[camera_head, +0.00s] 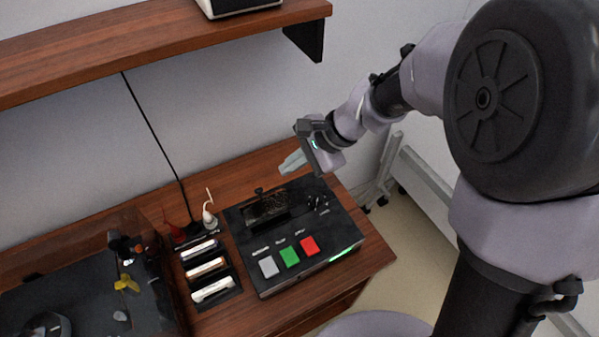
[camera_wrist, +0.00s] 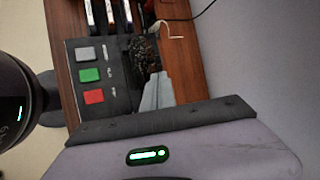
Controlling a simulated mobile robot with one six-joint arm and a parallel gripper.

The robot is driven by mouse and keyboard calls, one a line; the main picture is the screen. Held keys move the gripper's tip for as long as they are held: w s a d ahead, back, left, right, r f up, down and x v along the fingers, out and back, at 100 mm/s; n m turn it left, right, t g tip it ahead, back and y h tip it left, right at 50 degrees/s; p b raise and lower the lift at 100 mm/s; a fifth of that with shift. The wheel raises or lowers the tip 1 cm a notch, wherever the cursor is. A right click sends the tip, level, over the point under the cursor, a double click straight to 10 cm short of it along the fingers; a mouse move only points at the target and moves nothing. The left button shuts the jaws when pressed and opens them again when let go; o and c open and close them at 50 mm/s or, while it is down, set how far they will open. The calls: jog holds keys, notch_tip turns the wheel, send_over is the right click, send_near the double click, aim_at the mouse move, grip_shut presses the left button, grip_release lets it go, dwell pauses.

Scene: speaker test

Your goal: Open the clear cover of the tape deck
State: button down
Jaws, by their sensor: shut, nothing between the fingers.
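The tape deck (camera_head: 330,268) is a black box on the wooden desk, with a grey, a green and a red button on its front half. Its dark, glossy window (camera_head: 266,209) lies behind the buttons, with a small black knob (camera_head: 258,190) at its back edge. The clear cover is hard to tell apart from the dark bay, so its angle is unclear. My gripper (camera_head: 284,168) is shut and empty, above the back of the deck and apart from the knob. In the wrist view my gripper's fingers (camera_wrist: 158,76) overlap the deck beside the dark bay (camera_wrist: 143,58).
A black rack (camera_head: 232,293) with several pale cassettes stands left of the deck. A small stand with a white hook (camera_head: 209,217) is behind it. A dark clear-sided case (camera_head: 80,290) fills the left. A wooden shelf (camera_head: 150,45) hangs above. The desk behind the deck is mostly clear.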

aim_at(260, 188)
jog(key=b+x, duration=0.3)
jog(key=x, duration=0.7)
jog(key=shift+s+f, duration=0.1)
jog(key=shift+f, duration=0.1)
jog(key=shift+r, duration=0.1)
